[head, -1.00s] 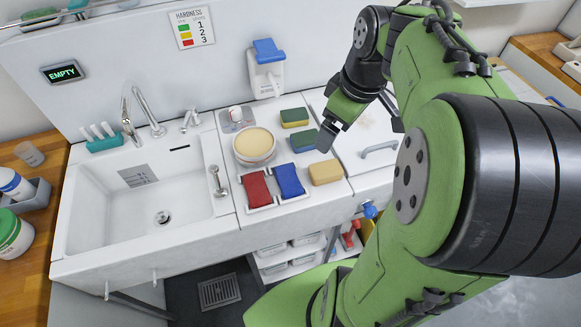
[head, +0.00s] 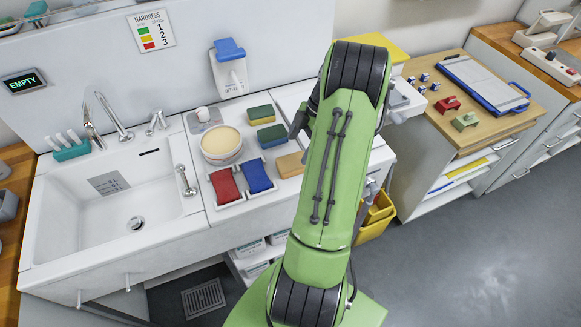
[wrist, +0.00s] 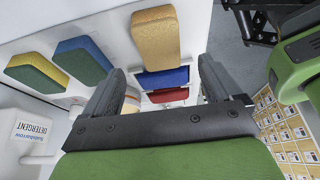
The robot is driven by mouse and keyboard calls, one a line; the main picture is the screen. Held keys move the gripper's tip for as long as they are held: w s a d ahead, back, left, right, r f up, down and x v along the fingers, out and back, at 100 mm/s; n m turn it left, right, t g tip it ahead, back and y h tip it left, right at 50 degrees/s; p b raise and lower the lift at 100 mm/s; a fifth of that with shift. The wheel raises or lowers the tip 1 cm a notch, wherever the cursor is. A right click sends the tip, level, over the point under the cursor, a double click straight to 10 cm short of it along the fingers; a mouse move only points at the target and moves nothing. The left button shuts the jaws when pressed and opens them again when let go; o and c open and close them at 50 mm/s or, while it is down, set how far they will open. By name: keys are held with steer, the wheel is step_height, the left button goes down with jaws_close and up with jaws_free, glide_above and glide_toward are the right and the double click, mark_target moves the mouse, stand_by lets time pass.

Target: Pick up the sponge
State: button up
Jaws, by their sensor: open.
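Three sponges lie on the white counter right of the sink. A plain tan sponge (head: 291,165) is nearest my gripper; it also shows in the wrist view (wrist: 155,35), just beyond the fingertips. A green-topped yellow sponge (head: 261,113) lies at the back, also in the wrist view (wrist: 36,72). A sponge with a blue-green top (head: 272,133) lies between, also in the wrist view (wrist: 82,60). My gripper (wrist: 164,70) is open and empty, its fingers apart with no sponge between them. In the head view my arm hides most of the gripper.
A red cloth (head: 224,186) and a blue cloth (head: 257,176) lie in a white tray left of the tan sponge. A round tub (head: 221,143) stands behind them. The sink (head: 120,205) is at left. A detergent dispenser (head: 229,72) is on the wall.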

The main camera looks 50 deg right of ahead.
mark_target(293, 161)
steer(key=x, duration=0.7)
steer(key=shift+d+f, duration=0.1)
steer(key=shift+f, duration=0.15)
steer(key=shift+s, duration=0.1)
steer(key=c, duration=1.1)
step_height(293, 161, up, 10)
steer(key=shift+r+p, duration=0.15)
steer(key=shift+p, duration=0.2)
